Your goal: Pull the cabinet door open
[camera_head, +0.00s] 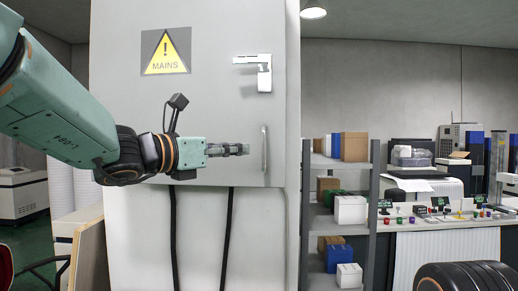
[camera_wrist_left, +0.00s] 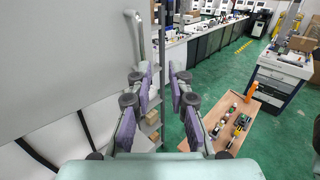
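The grey cabinet door (camera_head: 210,105) with a yellow MAINS warning sign (camera_head: 166,51) appears shut in the head view. A vertical bar handle (camera_head: 264,148) is on its right side, with a white latch (camera_head: 258,72) above. My left gripper (camera_head: 240,149) is in front of the door, just left of the handle in the picture and not around it. In the left wrist view the handle (camera_wrist_left: 135,35) lies ahead and left of the gap between my left fingers (camera_wrist_left: 162,80), which are apart with nothing between them. My right gripper is not in view.
A grey shelf rack (camera_head: 373,200) with boxes stands right of the cabinet. A workbench (camera_head: 430,222) with small items is farther right. The wrist view shows a wooden-topped table (camera_wrist_left: 222,98) with loose items and open green floor (camera_wrist_left: 215,65).

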